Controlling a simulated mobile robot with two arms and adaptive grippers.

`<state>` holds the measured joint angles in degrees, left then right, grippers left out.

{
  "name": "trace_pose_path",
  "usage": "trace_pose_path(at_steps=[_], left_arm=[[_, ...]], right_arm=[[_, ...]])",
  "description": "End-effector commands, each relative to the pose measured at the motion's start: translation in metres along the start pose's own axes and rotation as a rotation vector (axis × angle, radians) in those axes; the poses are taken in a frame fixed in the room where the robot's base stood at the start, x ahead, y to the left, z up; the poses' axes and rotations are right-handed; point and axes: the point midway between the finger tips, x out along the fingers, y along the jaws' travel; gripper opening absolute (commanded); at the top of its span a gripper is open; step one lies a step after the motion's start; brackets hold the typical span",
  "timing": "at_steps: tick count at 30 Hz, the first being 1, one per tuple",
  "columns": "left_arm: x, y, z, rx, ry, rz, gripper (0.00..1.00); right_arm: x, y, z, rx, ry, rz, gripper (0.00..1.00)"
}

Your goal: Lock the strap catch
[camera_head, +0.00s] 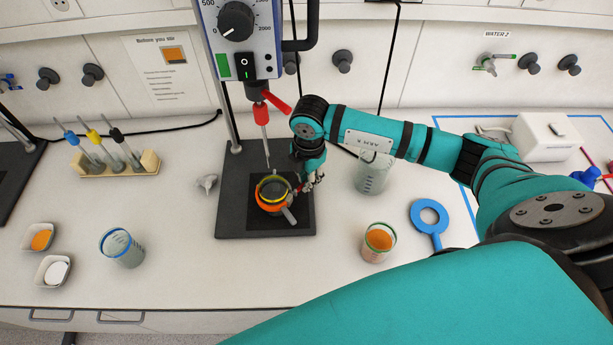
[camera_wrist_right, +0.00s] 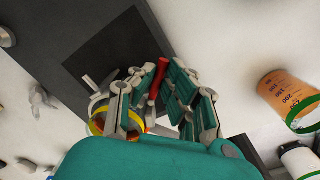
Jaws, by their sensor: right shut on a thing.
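A vessel with a yellow rim (camera_head: 272,189) stands on the dark pad of the stirrer stand, below the stirrer's red-topped shaft (camera_head: 262,114). An orange strap (camera_head: 270,207) runs around it, with a grey piece (camera_head: 290,216) sticking out at the front right. My right gripper (camera_head: 308,182) is at the vessel's right side, low, with its fingers closed in at the strap catch. In the wrist view, a red lever-like piece (camera_wrist_right: 157,82) shows between the fingers, beside the yellow rim (camera_wrist_right: 100,121). The fingers partly hide the contact and the catch's position. My left gripper is out of view.
A blue-rimmed beaker (camera_head: 122,248) stands front left. The bench between it and the stand (camera_head: 228,215) is clear.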

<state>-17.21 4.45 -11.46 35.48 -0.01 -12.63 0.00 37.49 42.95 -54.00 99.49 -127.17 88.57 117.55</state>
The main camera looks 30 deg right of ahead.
Motion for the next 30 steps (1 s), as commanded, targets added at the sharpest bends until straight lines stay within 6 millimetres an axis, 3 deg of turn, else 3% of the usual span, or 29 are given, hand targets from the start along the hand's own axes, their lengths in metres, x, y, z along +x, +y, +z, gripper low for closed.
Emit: trace_pose_path(at_steps=[11, 30], left_arm=[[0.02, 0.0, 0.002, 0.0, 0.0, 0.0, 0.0], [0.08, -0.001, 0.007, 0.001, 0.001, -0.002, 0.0]], right_arm=[[0.003, 0.006, 0.0, -0.121, 0.006, 0.005, 0.0], [0.003, 0.023, -0.006, -0.605, 0.028, 0.005, 0.0]])
